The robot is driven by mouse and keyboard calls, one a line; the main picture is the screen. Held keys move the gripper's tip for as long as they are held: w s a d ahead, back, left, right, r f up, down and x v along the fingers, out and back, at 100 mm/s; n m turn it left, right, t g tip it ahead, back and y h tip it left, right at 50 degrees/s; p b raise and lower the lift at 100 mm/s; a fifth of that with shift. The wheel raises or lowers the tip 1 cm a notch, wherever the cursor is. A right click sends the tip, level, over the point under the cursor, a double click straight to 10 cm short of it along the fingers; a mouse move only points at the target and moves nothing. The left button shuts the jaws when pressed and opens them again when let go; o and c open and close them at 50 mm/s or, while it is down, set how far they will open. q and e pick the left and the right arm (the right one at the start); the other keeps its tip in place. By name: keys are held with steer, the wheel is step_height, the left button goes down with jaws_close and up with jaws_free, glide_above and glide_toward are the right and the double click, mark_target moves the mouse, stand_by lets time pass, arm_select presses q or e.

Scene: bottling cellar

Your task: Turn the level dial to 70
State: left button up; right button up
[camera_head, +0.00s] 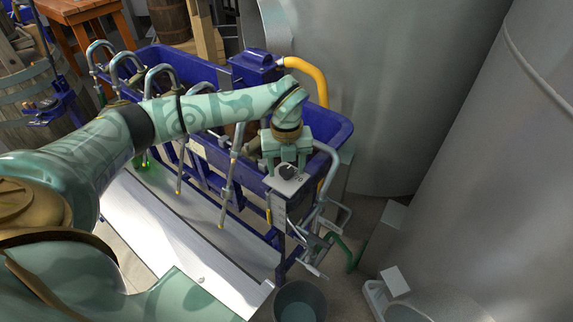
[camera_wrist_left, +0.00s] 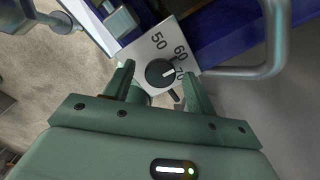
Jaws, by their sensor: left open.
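The level dial (camera_head: 287,171) is a round black knob on a light plate at the near right corner of the blue filling machine. In the left wrist view the dial (camera_wrist_left: 160,73) sits on its plate (camera_wrist_left: 150,50) with printed numbers 50, 60 and 70. My left gripper (camera_head: 286,166) is open above the plate. In the wrist view its fingertips (camera_wrist_left: 158,76) stand on either side of the knob; I cannot tell whether they touch it. My right gripper is not in view.
The blue trough (camera_head: 333,131) with several metal filling spouts (camera_head: 232,160) lies around and left of the plate. A metal tube (camera_wrist_left: 272,45) passes right of the dial. Large steel tanks (camera_head: 480,150) stand at the right. A bucket (camera_head: 300,302) is on the floor below.

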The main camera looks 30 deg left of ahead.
arm_select(q)
steer(key=c, duration=1)
steer(key=shift+r+m+p, duration=0.25)
steer(key=shift+m+p, duration=0.75)
steer(key=shift+m, duration=0.2)
steer(key=m+p, duration=0.1)
steer(key=m, duration=0.1)
steer(key=shift+m+p, duration=0.35)
steer(key=shift+m, duration=0.05)
steer(key=m+p, duration=0.2)
steer(key=m, duration=0.2)
steer(key=shift+w+f+m+p, duration=0.15)
steer(key=shift+m+p, duration=0.4)
steer(key=shift+m, duration=0.75)
